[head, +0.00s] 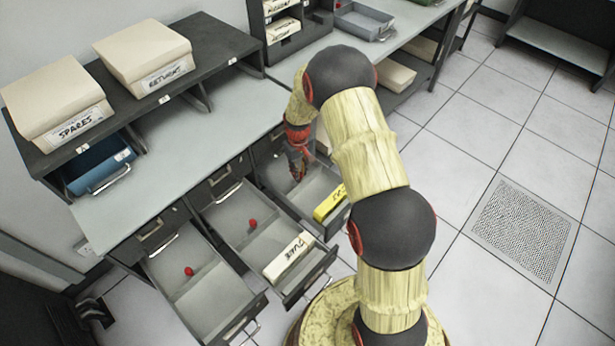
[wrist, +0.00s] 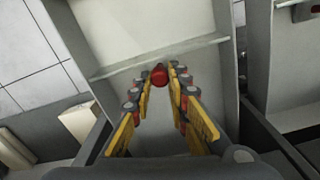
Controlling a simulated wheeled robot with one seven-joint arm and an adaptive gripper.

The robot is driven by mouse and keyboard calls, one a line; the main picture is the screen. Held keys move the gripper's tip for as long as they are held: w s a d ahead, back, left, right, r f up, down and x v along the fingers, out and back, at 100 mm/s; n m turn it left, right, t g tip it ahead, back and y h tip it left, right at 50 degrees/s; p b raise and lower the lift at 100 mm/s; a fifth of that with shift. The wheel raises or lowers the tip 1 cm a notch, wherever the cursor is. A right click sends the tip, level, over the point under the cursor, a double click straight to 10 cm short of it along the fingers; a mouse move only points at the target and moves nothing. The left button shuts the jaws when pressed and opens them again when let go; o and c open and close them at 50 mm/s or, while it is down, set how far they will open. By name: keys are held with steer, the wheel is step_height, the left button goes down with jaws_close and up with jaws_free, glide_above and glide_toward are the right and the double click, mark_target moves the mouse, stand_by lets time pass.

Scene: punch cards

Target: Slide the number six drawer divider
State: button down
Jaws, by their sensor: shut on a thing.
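My gripper (head: 298,172) reaches down into the rightmost open drawer (head: 322,185). In the wrist view, the fingers of my gripper (wrist: 159,78) are shut on a red knob (wrist: 158,72). The knob is on a thin grey divider (wrist: 115,69) that spans the drawer. In the head view my gripper hides this knob and most of the divider. No number six is readable on the drawer or divider.
The middle drawer (head: 237,205) has a red knob (head: 252,223) and a cream card block (head: 288,255). The left drawer (head: 208,300) has a red knob (head: 189,271). A yellow block (head: 329,203) sits at the right drawer's front.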

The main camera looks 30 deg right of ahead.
steer(key=c, duration=1.7)
jaws_free()
steer(key=shift+r, duration=0.15)
step_height(320, 180, up, 12)
steer(key=shift+f, duration=0.1)
